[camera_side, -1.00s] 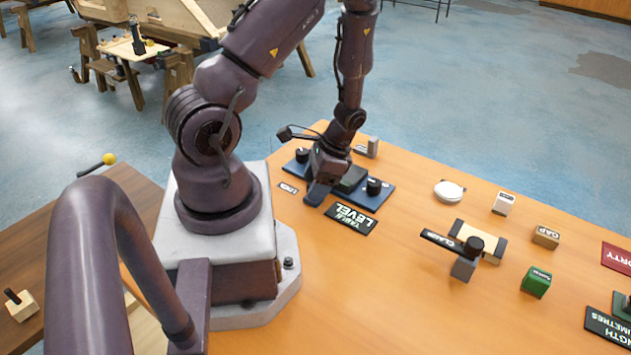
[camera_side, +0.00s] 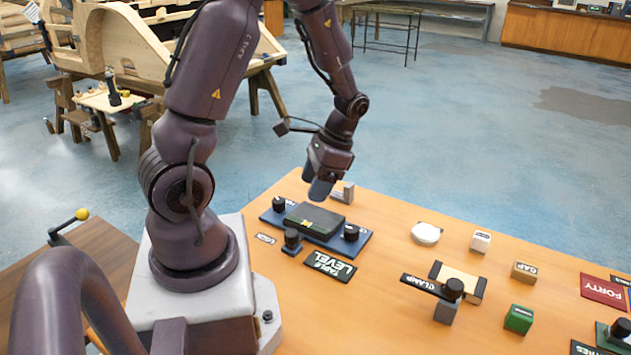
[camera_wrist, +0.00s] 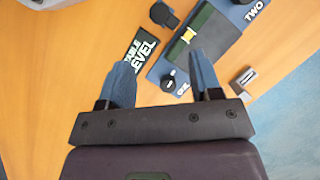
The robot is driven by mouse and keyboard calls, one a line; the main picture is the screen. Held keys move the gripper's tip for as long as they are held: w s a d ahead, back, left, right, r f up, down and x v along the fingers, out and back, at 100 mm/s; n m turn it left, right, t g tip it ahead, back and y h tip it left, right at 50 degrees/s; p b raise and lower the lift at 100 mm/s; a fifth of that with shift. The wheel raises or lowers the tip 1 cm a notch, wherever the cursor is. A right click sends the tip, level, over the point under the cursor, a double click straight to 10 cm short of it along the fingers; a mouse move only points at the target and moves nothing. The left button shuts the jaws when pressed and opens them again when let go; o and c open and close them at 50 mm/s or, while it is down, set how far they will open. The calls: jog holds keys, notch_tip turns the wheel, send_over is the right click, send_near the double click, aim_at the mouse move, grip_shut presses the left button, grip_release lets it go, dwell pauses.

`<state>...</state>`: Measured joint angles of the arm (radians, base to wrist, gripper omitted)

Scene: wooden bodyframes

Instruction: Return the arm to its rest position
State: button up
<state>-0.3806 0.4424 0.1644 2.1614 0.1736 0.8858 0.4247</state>
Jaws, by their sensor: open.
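My gripper (camera_side: 320,187) hangs above the back left of the wooden table (camera_side: 385,285), fingers pointing down. In the wrist view its two blue fingers (camera_wrist: 166,85) stand apart with nothing between them. Below it in the side view is a blue board (camera_side: 268,218) with a dark green block (camera_side: 318,217) and black knobs at its ends. The gripper is clear of the board and the block.
A black knob piece (camera_side: 292,240) and a "TABLE LEVEL" sign (camera_side: 330,265) are in front of the board. A grey block (camera_side: 343,191) stands behind it. To the right are a white disc (camera_side: 425,234), a clamp piece (camera_side: 447,300) and several small blocks.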

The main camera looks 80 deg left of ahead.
jog(key=shift+r, duration=0.1)
dwell(0.4)
jog(key=s+d+r+t, duration=0.2)
jog(key=d+r+t, duration=0.8)
jog(key=d+r, duration=0.6)
notch_tip(320, 180, up, 4)
jog(key=shift+s+d, duration=0.2)
jog(key=shift+d, duration=0.2)
